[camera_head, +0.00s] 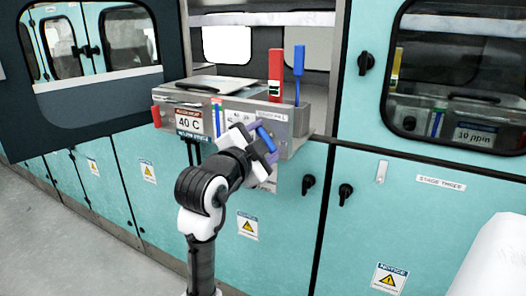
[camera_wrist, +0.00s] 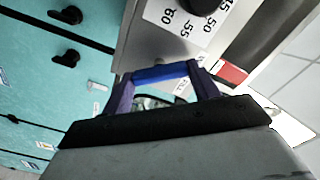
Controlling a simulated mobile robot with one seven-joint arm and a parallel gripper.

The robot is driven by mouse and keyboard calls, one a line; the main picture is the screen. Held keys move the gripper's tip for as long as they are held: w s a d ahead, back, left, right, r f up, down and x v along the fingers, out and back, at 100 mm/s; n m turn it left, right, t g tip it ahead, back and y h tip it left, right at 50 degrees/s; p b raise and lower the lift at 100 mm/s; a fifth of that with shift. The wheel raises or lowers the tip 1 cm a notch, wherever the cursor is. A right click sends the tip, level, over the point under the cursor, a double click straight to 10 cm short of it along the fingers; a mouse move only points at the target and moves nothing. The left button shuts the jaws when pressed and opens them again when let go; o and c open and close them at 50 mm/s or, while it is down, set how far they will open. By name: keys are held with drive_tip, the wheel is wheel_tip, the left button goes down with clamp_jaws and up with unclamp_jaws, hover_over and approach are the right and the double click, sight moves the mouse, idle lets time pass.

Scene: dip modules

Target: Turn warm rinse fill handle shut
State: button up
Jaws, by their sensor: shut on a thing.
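A grey metal rinse module (camera_head: 296,122) sits in the open bay, with a "40 C" sign on its front. My gripper (camera_head: 266,142) is at the module's front right and is shut on a blue handle (camera_head: 264,135). The handle is tilted in the head view. In the wrist view the blue handle (camera_wrist: 160,73) lies across between my gripper's two purple fingers (camera_wrist: 163,88). A small label beside it seems to read "FILL". My gripper hides the handle's base and part of the module front.
A red upright lever (camera_head: 275,75) and a blue upright lever (camera_head: 298,72) stand at the module's right. A black dial (camera_wrist: 202,3) with a numbered scale is close to my gripper. Teal cabinet doors (camera_head: 285,215) with black latches lie below and right. Grey floor is clear at left.

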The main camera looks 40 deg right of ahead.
drive_tip(key=shift+f+m+b, duration=0.2)
drive_tip(key=shift+m+b, duration=2.2)
drive_tip(key=shift+m, duration=1.3)
drive_tip(key=shift+s, duration=0.1)
drive_tip(key=o, duration=1)
drive_tip(key=shift+r, duration=0.1)
drive_tip(key=b+v, duration=0.2)
drive_tip(key=v, duration=1.1)
drive_tip(key=shift+s+a, duration=0.15)
drive_tip(key=shift+a, duration=0.2)
